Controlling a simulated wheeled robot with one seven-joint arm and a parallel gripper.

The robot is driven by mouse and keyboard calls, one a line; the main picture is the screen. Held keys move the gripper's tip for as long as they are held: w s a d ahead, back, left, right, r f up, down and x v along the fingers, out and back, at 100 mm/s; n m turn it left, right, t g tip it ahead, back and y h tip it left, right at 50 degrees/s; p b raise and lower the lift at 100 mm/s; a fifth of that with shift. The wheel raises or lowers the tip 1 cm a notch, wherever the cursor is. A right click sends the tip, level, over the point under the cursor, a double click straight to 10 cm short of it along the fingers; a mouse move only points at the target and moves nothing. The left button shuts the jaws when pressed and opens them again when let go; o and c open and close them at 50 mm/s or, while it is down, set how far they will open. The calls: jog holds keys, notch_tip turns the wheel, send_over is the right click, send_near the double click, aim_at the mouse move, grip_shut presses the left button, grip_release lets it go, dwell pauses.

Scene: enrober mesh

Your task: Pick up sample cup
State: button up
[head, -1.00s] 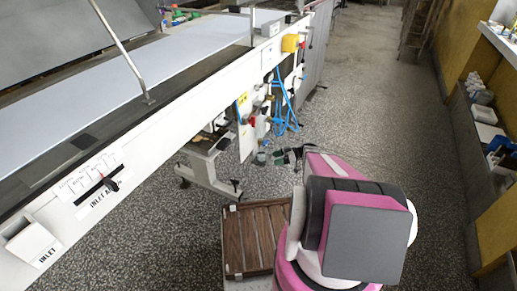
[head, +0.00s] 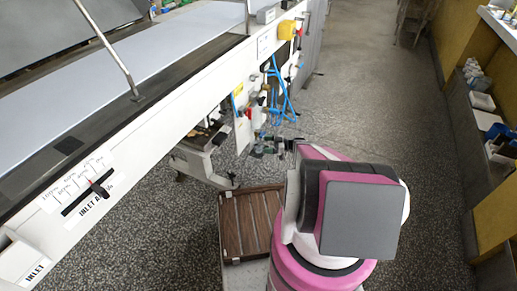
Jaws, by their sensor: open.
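My gripper (head: 282,146) shows small and dark in the head view, just beyond my pink and grey arm, which hides part of it. It is open and points left toward the machine's side. A small grey-green thing (head: 257,151), possibly the sample cup, is just left of the gripper tips, below the blue hoses. It is too small to tell for certain, and I cannot tell whether the fingers are around it or apart from it.
The long white machine (head: 130,135) with its pale belt (head: 120,65) runs along the left. Blue hoses (head: 277,95) hang from its side near the gripper. A brown slatted tray (head: 232,225) lies in front of my arm. The speckled floor (head: 370,110) is clear to the right.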

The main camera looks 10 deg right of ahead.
aim_at(259, 145)
jog(key=a, duration=0.4)
jog(key=shift+w+a+f, duration=0.1)
jog(key=shift+w+a, duration=0.1)
jog(key=shift+a, duration=0.1)
jog(key=shift+c, duration=0.3)
jog(key=c, duration=1)
jog(key=shift+c, duration=0.2)
